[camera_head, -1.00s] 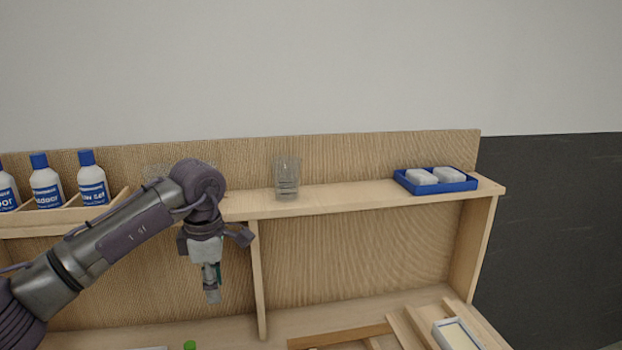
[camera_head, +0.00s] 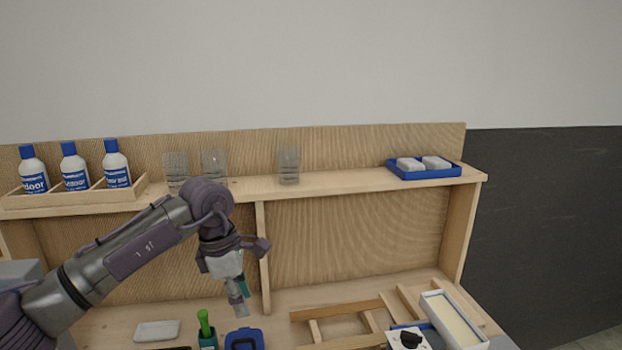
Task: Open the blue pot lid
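A blue item (camera_head: 245,339) with a dark ring-like top stands on the bench at the bottom edge of the head view. It looks like the blue pot with its lid, but its lower part is cut off by the frame. My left gripper (camera_head: 241,306) points down, with its fingertips above the blue item and apart from it in the picture. The fingers are seen nearly edge-on, so their opening cannot be told. My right gripper is not in view.
A white block (camera_head: 157,331) lies further left. Wooden frames (camera_head: 340,325) and a white tray (camera_head: 453,322) lie right. Bottles, clear glasses (camera_head: 289,165) and a blue tray (camera_head: 424,174) line the shelf.

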